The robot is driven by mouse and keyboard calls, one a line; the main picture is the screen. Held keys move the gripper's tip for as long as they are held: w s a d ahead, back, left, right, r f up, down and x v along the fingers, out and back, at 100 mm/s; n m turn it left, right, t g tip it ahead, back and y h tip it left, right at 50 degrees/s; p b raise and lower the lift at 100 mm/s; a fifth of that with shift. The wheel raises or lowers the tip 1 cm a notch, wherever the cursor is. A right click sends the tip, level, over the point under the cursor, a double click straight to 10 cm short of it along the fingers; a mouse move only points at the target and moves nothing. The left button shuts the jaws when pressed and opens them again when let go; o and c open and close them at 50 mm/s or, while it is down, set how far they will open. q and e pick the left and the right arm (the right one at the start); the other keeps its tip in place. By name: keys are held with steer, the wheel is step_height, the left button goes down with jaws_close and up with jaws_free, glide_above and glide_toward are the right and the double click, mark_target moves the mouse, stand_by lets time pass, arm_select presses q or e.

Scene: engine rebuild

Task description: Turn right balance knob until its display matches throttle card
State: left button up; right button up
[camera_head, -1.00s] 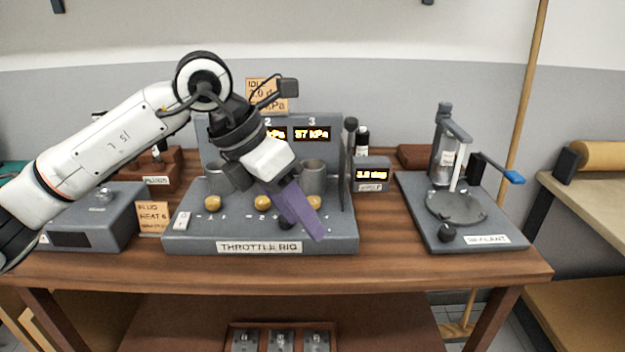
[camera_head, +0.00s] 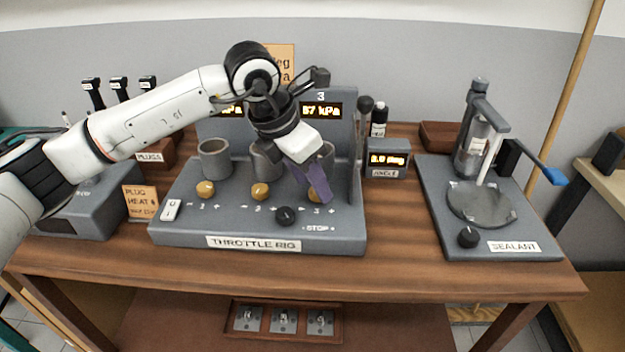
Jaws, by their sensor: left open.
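The throttle rig (camera_head: 180,225) is a grey console with three brass knobs along its sloped front. The right balance knob (camera_head: 313,196) sits below display 3 and is partly hidden by my purple fingers. Display 3 (camera_head: 321,110) glows yellow and seems to read 37 or 67 kPa. The throttle card (camera_head: 283,58) is orange, behind the rig, its text mostly covered by my arm. My left gripper (camera_head: 314,184) is open, tilted down at the right knob; I cannot tell whether it touches it. My right gripper is out of view.
A black knob (camera_head: 286,215) sits on the rig front, left of the STOP label. A dark lever (camera_head: 361,135) rises at the rig's right side. An angle display (camera_head: 388,160) and sealant stand (camera_head: 540,238) are farther right. Bare wood lies between the rig and the stand.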

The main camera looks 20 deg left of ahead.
arm_select(q)
steer(key=shift+w+d+f, duration=0.1)
steer(key=shift+w+f, duration=0.05)
steer(key=shift+f, duration=0.4)
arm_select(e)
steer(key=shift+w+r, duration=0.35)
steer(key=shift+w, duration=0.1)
arm_select(q)
steer(key=c, duration=1.1)
steer(key=shift+o, duration=0.2)
steer(key=shift+w, duration=0.1)
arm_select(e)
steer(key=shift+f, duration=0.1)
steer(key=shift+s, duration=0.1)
arm_select(q)
steer(key=shift+f+m+b, duration=0.1)
steer(key=shift+m+b, duration=0.25)
steer(key=shift+m, duration=0.15)
steer(key=shift+w+m+h, duration=0.1)
steer(key=shift+m+h, duration=0.3)
steer(key=shift+m, duration=0.2)
steer(key=shift+w+m+g+h+b, duration=0.1)
steer(key=shift+m+g+h+b, duration=0.5)
steer(key=shift+m, duration=1.2)
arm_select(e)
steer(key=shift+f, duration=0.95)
